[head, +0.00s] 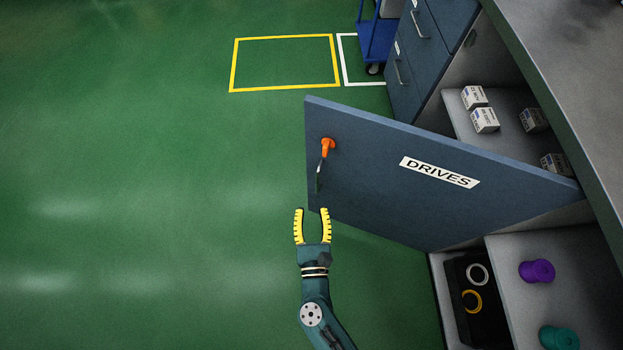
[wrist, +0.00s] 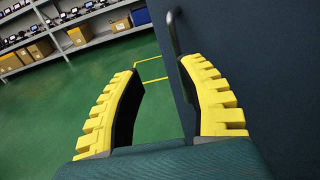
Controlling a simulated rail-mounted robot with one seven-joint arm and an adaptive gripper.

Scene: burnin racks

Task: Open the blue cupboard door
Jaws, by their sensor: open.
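The blue cupboard door (head: 380,180), labelled DRIVES, stands swung out from the cupboard in the head view, with shelves visible behind it. It fills the right side of the wrist view (wrist: 270,80). An orange fitting (head: 328,146) with a dark handle (head: 319,176) sits near its free edge. The handle also shows in the wrist view (wrist: 173,32), beyond the right finger. My gripper (head: 312,212) is open and empty, with yellow ribbed fingers, just below the handle in the head view. In the wrist view my gripper (wrist: 165,80) has the door's edge near its right finger; contact cannot be told.
Inside the cupboard are small white boxes (head: 485,120), a purple spool (head: 537,271), a teal spool (head: 558,338) and a black tray (head: 477,325). A blue trolley (head: 377,40) stands at the back. The green floor (head: 150,180) at left is clear.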

